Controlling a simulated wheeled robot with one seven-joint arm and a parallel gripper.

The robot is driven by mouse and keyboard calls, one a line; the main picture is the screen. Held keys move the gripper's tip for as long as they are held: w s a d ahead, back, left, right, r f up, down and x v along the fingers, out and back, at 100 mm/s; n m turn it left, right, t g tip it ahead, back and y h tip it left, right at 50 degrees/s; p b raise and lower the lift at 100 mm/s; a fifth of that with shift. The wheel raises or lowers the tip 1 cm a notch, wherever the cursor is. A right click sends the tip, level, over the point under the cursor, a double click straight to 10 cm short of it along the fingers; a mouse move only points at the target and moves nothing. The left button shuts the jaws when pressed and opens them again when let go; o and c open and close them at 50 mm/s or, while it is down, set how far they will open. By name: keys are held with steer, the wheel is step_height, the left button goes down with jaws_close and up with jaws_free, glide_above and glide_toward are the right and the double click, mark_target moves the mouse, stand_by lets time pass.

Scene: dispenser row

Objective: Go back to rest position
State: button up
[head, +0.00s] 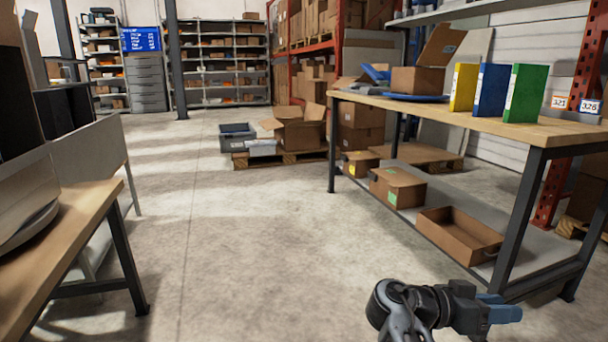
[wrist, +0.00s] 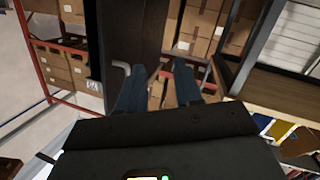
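My gripper (head: 508,311) is at the lower right of the head view, with blue fingers pointing right. It is in front of the right workbench (head: 440,110) and appears lower than its top. In the wrist view my gripper (wrist: 161,68) shows two blue fingers standing apart. The gap between them is empty, with only brown boxes in the background behind it. The gripper is open and holds nothing. My arm is bent at the bottom of the head view, and most of it is out of frame.
Yellow (head: 463,87), blue (head: 490,90) and green (head: 525,93) binders stand on the right bench. An open carton (head: 458,236) lies on its lower shelf. A wooden table (head: 60,235) is at left. The floor between (head: 220,230) is clear up to a pallet (head: 280,158).

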steer(key=s+f+n+t+y, duration=0.3)
steer(key=s+f+n, duration=0.25)
steer(key=f, duration=0.45)
steer(key=s+f+n+t+y, duration=0.3)
steer(key=s+f+n+t, duration=0.1)
steer(key=s+f, duration=0.4)
steer(key=s+a+f+n+t+y, duration=0.15)
steer(key=s+a+y, duration=0.3)
steer(key=s, duration=0.45)
steer(key=s+a+n+t+y, duration=0.25)
steer(key=s+a+y, duration=0.2)
steer(key=s, duration=0.45)
steer(key=s+a+r+t+y, duration=0.1)
steer(key=s+a+r+t, duration=0.1)
steer(key=s+r, duration=0.65)
steer(key=s+a+r+t+y, duration=0.15)
steer(key=s+r, duration=0.35)
steer(key=r, duration=0.7)
step_height(320, 180, up, 29)
steer(key=p, duration=2.9)
steer(key=shift+w+a+h, duration=0.35)
steer(key=shift+h, duration=0.1)
